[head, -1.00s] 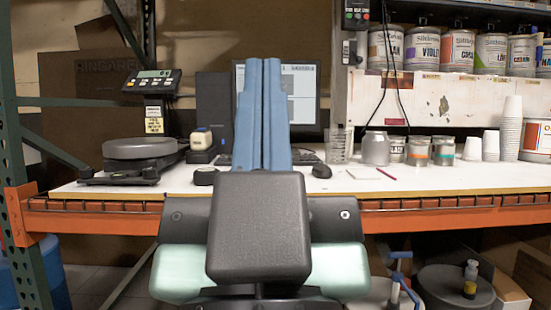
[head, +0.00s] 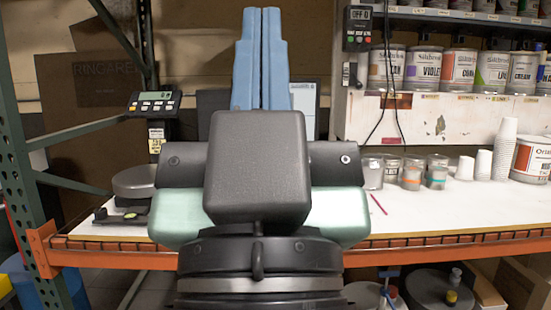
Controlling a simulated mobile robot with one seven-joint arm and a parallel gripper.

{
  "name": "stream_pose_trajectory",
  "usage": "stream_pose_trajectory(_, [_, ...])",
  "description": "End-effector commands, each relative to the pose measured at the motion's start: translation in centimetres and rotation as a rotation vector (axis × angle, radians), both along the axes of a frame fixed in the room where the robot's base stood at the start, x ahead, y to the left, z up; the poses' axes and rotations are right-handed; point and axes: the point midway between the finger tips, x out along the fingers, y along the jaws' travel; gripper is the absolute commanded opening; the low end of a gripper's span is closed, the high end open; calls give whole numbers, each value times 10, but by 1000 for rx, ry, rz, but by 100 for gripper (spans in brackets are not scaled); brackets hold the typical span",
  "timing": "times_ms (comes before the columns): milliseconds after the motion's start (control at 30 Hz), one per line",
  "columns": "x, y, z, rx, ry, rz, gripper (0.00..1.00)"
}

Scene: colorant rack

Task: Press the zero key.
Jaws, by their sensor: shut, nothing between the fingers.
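The scale's indicator (head: 154,102) stands on a post at the left of the bench, with a lit display and a row of small keys under it. I cannot make out which key is the zero key. The scale's round grey pan (head: 134,181) sits below it, partly hidden by my arm. My gripper (head: 264,14) points up and away in the middle of the head view, its two long blue fingers side by side, shut and empty. In the picture it is right of the indicator and apart from it. My wrist hides the middle of the bench.
An orange-edged bench (head: 420,240) runs across the view. Jars (head: 411,174), paper cups (head: 506,145) and a paint can (head: 533,160) stand at its right. A shelf of cans is above, with a small control box (head: 358,27). A green rack post (head: 20,170) stands at the left.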

Motion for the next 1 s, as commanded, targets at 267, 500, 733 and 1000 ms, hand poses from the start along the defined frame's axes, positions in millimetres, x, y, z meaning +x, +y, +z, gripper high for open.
stream_pose_trajectory(267, [0,0,116,-1,0,1,0])
stream_pose_trajectory(500, [0,0,171,0,0,1,0])
stream_pose_trajectory(733, [0,0,173,0,1,1,0])
stream_pose_trajectory(1000, [0,0,172,0,1,1,0])
